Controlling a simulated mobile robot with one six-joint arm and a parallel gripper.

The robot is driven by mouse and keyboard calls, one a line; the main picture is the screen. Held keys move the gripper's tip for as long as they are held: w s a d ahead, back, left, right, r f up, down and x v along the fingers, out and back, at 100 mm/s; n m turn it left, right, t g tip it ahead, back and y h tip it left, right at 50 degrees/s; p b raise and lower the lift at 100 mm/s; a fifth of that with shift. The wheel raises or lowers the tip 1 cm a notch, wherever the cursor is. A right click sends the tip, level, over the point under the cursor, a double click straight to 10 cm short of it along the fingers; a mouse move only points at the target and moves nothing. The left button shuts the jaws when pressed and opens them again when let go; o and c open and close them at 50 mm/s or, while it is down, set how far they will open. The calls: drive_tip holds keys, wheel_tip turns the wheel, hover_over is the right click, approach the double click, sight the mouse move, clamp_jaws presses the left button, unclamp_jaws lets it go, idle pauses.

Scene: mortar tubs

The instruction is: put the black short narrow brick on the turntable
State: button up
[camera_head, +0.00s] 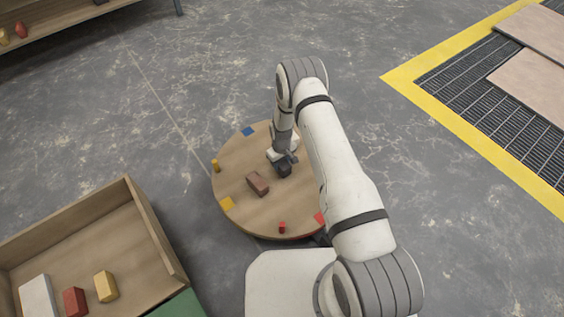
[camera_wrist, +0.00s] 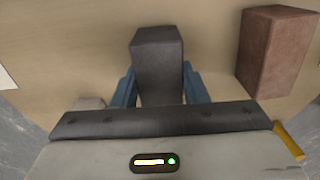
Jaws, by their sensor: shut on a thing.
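The black short narrow brick (camera_wrist: 158,62) is between the two blue fingers of my gripper (camera_wrist: 158,88) in the wrist view, and the fingers are shut on it. In the head view my gripper (camera_head: 284,162) is over the turntable (camera_head: 238,150), a round wooden disc, with the dark brick (camera_head: 284,170) at its tip. The brick is at or just above the disc's surface; I cannot tell whether it touches. A brown brick (camera_head: 257,184) lies on the turntable, to the left of my gripper in the head view and to the right in the wrist view (camera_wrist: 272,52).
The turntable carries blue (camera_head: 248,131), yellow (camera_head: 227,203) and red (camera_head: 320,218) patches, a yellow peg (camera_head: 216,166) and a red peg (camera_head: 282,227). A wooden box (camera_head: 160,235) with several bricks stands at lower left. A yellow-edged grating (camera_head: 430,105) is at right.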

drive_tip(key=shift+f+b, duration=0.45)
idle(0.4)
drive_tip(key=o, duration=1.4)
drive_tip(key=shift+c, duration=0.2)
wheel_tip(320, 180, up, 8)
drive_tip(key=p, duration=0.2)
drive_tip(key=shift+f+p, duration=0.1)
drive_tip(key=shift+p, duration=0.25)
